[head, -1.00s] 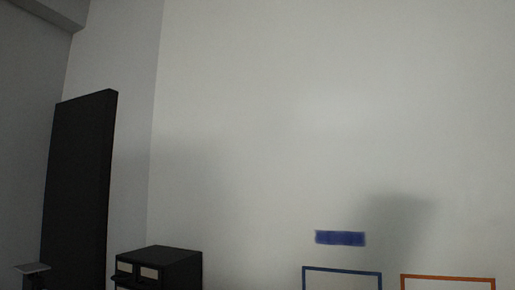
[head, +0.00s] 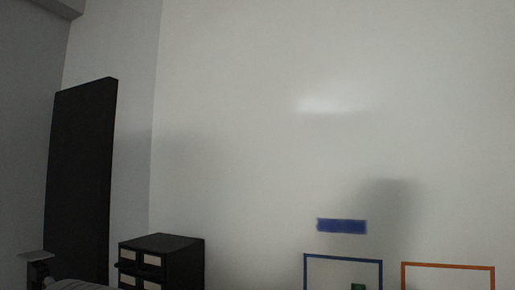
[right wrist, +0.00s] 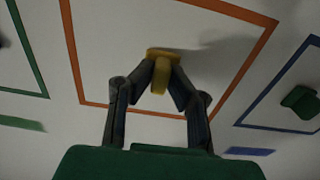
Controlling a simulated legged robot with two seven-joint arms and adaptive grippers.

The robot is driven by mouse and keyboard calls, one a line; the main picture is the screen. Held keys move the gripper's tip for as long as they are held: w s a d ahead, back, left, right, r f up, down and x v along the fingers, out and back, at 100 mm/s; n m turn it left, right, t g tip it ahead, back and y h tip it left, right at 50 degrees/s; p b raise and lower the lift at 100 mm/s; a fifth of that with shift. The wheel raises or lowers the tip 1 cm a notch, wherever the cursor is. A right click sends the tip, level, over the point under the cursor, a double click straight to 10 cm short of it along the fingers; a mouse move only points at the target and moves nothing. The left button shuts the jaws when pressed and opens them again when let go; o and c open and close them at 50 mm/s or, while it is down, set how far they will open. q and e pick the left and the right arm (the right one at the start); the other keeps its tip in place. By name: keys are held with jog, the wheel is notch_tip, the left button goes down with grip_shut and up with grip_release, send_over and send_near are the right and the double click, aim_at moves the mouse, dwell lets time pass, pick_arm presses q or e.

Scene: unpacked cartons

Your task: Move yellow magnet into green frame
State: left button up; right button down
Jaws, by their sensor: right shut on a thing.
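My right gripper (right wrist: 161,70) is shut on the handle of the yellow magnet (right wrist: 163,53) in the right wrist view. The magnet is in front of the whiteboard, within the outline of the orange frame (right wrist: 72,50); I cannot tell if it touches the board. Part of the green frame (right wrist: 28,50) shows at the left edge of that view, with a green stroke (right wrist: 20,124) by it. A dark blurred patch lies inside the green frame at the picture's edge. The head view shows neither the green frame nor the yellow magnet. My left gripper is not in view.
The blue frame (right wrist: 275,80) holds a green magnet (right wrist: 300,101); both frames' tops, blue (head: 343,258) and orange (head: 448,266), show in the head view. A blue stroke (head: 342,226) is above the blue frame. A black cabinet (head: 160,260) and dark panel (head: 80,185) stand left.

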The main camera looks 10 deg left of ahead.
jog(key=shift+s+a, duration=0.1)
jog(key=shift+s, duration=0.1)
jog(key=shift+v, duration=2.9)
